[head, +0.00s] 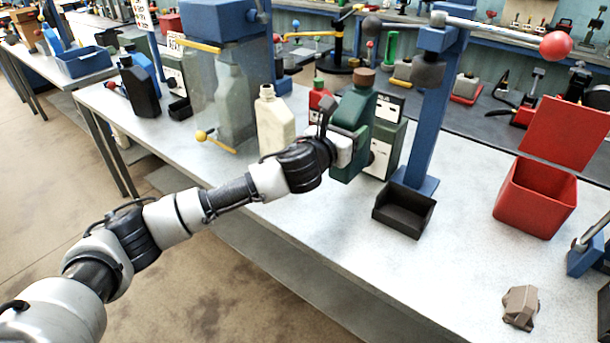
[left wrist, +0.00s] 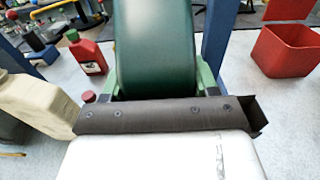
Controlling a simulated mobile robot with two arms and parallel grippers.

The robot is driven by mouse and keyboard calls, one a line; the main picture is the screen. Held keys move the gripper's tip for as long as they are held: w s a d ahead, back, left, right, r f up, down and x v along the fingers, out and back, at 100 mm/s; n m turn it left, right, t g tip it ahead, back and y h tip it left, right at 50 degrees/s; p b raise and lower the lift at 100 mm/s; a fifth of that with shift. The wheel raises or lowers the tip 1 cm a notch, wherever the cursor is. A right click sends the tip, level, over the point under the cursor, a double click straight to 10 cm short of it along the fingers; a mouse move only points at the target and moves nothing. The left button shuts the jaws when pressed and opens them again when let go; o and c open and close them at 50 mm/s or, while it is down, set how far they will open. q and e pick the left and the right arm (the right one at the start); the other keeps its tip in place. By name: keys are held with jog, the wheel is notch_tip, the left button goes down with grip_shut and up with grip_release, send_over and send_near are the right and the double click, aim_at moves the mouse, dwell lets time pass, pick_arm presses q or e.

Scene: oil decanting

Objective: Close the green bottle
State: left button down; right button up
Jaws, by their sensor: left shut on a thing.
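The green bottle (head: 354,112) is dark green, with a brown cap (head: 364,77) on top at its neck. I cannot tell how tightly the cap sits. My left gripper (head: 344,148) is shut on the bottle from its near left side and covers part of its lower body. The bottle looks nearly upright; I cannot tell if its base touches the bench. In the left wrist view the green bottle (left wrist: 155,45) fills the space between the fingers of my left gripper (left wrist: 158,88); its top is out of that view. My right gripper is not in view.
A cream jug (head: 274,122) stands left of the green bottle, with a red bottle (head: 318,98) behind. A black tray (head: 404,212) lies before a blue press post (head: 432,130). An open red box (head: 536,203) stands right. A brownish lump (head: 520,306) lies front right. Bench between is clear.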

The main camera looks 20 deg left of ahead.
pick_arm(q)
jog(key=a+f, duration=0.5)
jog(key=a, duration=0.5)
jog(key=shift+w+a+f, duration=0.3)
jog(key=shift+w+f, duration=0.05)
jog(key=shift+f, duration=0.05)
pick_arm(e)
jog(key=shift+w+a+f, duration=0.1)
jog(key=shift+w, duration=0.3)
pick_arm(q)
jog(key=shift+f+b, duration=0.4)
jog(key=shift+f, duration=1.6)
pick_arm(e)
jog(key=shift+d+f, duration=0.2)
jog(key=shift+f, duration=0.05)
pick_arm(q)
jog(key=shift+f, duration=0.1)
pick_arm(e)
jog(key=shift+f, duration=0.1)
